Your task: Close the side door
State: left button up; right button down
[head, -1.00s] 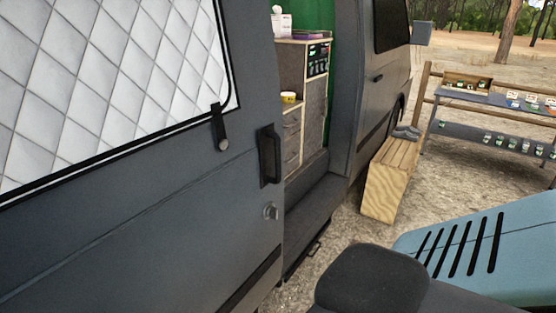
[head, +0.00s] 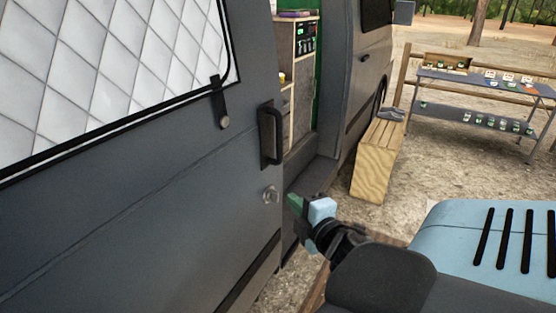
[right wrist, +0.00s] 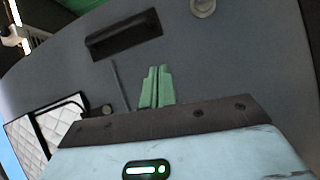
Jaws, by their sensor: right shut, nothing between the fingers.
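The grey side door (head: 150,220) fills the left of the head view, with a quilted window cover in its upper part. It stands partly open, with the van interior showing past its right edge. A black handle (head: 271,134) is near that edge, with a round lock (head: 271,195) below it. My right gripper (head: 294,204) is shut and empty, just right of the door's edge and near the lock's height. In the right wrist view its green fingers (right wrist: 157,87) are together, pointing toward the door face (right wrist: 205,70), with the handle (right wrist: 124,35) beyond them. My left gripper is not visible.
A wooden bench (head: 377,160) with shoes on top stands outside along the van. A two-level table (head: 480,95) with small items is behind it at the right. A cabinet (head: 304,70) shows inside the doorway. Gravel ground lies between.

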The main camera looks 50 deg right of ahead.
notch_tip(320, 180, up, 4)
jog(key=r+t, duration=0.1)
send_near(282, 155)
jog(key=w+a+r, duration=0.2)
jog(key=w+a, duration=0.1)
jog(key=w, duration=0.2)
jog(key=shift+w+d+f+n+h+p, duration=0.1)
jog(key=shift+w+d+n+h+p, duration=0.1)
jog(key=shift+w+d, duration=0.3)
jog(key=shift+w+d+n+h+p, duration=0.2)
jog(key=shift+w+d, duration=0.1)
jog(key=shift+d, duration=0.4)
jog(key=shift+w+d, duration=0.25)
jog(key=shift+d, duration=0.3)
jog(key=shift+w, duration=0.15)
